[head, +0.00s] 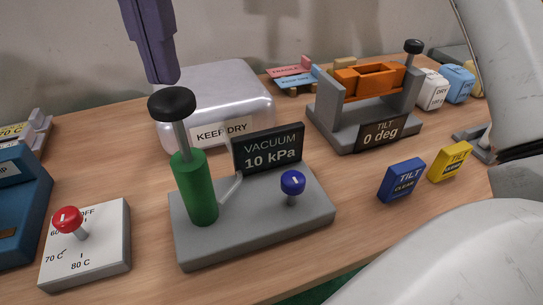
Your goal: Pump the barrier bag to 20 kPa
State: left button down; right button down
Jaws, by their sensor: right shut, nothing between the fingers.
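The vacuum pump stands on a grey base (255,225). It has a green cylinder (194,190) and a black knob (172,103) raised on a grey rod. Its display (268,150) reads VACUUM 10 kPa. A blue-topped lever (292,183) stands on the same base. The silvery barrier bag (215,95), labelled KEEP DRY, lies behind the pump. My right gripper (164,80) shows as purple fingers pointing down. It is shut and empty, just above the black knob in the picture, apart from it. My left gripper is not in view.
A white dial box with a red-knobbed lever (68,218) is at front left, beside a blue box (20,205). A tilt stand (370,115) reading 0 deg is at back right. Blue (402,181) and yellow (450,161) TILT blocks stand right. My white arm fills the right side.

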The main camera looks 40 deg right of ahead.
aim_at(169, 94)
jog(key=shift+f, duration=0.15)
jog(key=shift+f+b, duration=1.45)
jog(key=shift+f, duration=0.25)
